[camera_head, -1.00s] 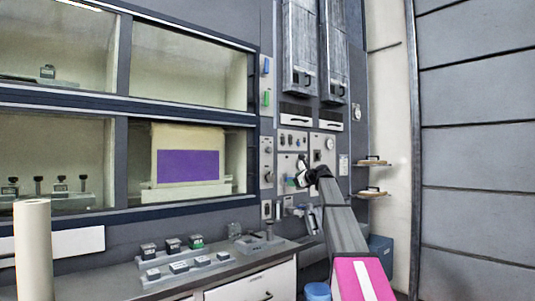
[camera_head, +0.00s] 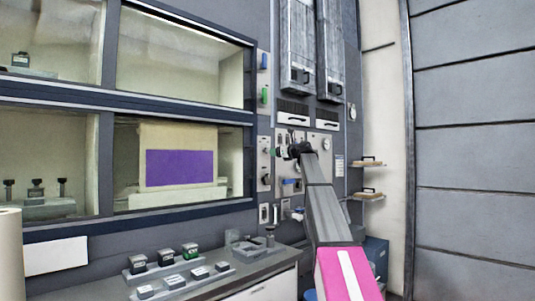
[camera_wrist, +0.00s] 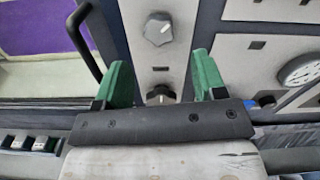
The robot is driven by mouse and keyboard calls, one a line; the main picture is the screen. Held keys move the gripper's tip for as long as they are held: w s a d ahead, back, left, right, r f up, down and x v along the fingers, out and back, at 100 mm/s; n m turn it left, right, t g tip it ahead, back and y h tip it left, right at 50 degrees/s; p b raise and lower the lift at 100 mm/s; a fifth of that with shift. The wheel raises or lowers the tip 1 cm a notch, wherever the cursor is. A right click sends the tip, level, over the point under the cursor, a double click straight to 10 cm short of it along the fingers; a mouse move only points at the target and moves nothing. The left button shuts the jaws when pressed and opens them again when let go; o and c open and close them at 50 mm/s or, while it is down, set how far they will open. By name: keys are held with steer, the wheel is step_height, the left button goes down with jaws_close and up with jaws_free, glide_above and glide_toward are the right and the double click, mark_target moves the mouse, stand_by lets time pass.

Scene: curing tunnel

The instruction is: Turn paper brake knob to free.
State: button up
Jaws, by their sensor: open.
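In the wrist view two round knobs sit on a narrow light panel: an upper grey knob (camera_wrist: 158,28) and a lower dark knob (camera_wrist: 160,95). I cannot read any label, so I cannot tell which is the paper brake knob. My gripper (camera_wrist: 160,62) is open and empty, with its green fingers left and right of the strip. The lower knob shows between the fingers, and the upper one lies beyond their tips. In the head view my gripper (camera_head: 280,151) is small and close to the control panel, just right of the narrow strip (camera_head: 264,163).
A black bar handle (camera_wrist: 84,38) stands left of the fingers. A round gauge (camera_wrist: 298,70) is on the panel at right. In the head view a counter (camera_head: 235,285) with several button blocks (camera_head: 165,262) lies below the windows. Small shelves (camera_head: 368,195) stand right of the panel.

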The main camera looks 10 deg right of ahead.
mark_target(268, 151)
steer(key=x, duration=0.7)
steer(key=shift+w+a, duration=0.1)
steer(key=shift+w, duration=0.05)
steer(key=c, duration=0.9)
